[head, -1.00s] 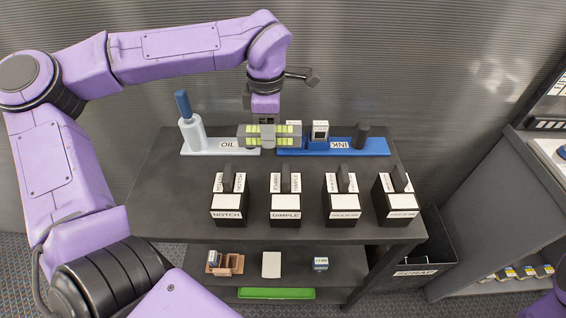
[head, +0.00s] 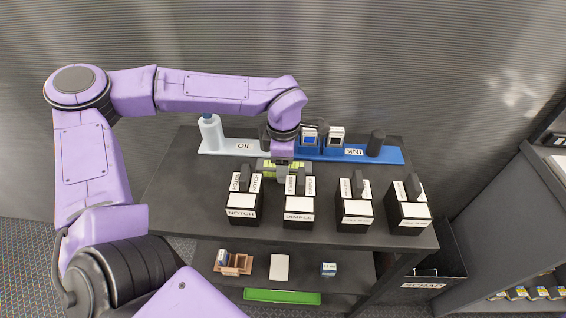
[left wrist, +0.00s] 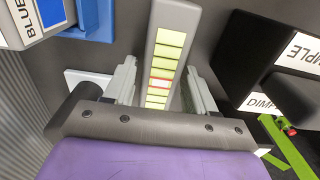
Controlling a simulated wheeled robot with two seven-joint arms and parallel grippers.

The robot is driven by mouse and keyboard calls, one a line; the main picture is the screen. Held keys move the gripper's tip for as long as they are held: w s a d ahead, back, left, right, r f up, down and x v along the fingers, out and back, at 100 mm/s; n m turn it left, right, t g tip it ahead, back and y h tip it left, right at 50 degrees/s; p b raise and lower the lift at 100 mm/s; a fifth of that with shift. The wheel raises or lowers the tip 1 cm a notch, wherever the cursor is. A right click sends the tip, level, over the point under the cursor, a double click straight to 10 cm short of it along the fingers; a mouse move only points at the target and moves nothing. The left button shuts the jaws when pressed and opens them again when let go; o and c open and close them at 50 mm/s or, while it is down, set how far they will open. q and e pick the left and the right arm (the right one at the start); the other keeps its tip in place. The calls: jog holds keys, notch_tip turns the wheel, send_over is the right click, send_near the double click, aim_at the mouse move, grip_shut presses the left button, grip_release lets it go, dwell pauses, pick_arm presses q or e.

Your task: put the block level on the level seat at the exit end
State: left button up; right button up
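The block level, a grey bar with a row of yellow-green windows (head: 266,168), is in my left gripper (head: 283,176) over the table's middle, behind the DIMPLE block. In the left wrist view the level (left wrist: 163,62) runs between the two fingers (left wrist: 158,92), which sit close on both sides of it; a red-edged pale window is at its middle. In the head view the arm partly hides it. I cannot tell whether it touches the tabletop. I cannot make out a level seat. My right gripper is not in view.
Black holders labelled NOTCH (head: 241,213) and DIMPLE (head: 299,216), and two more, line the table front. White OIL rack (head: 243,147) and blue INK rack (head: 392,156) stand behind. A lower shelf carries small items and a green strip (head: 282,297). A SCRAP bin (head: 440,274) stands right.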

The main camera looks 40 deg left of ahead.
pick_arm(q)
jog(key=shift+o, duration=0.6)
jog(key=shift+r, duration=0.15)
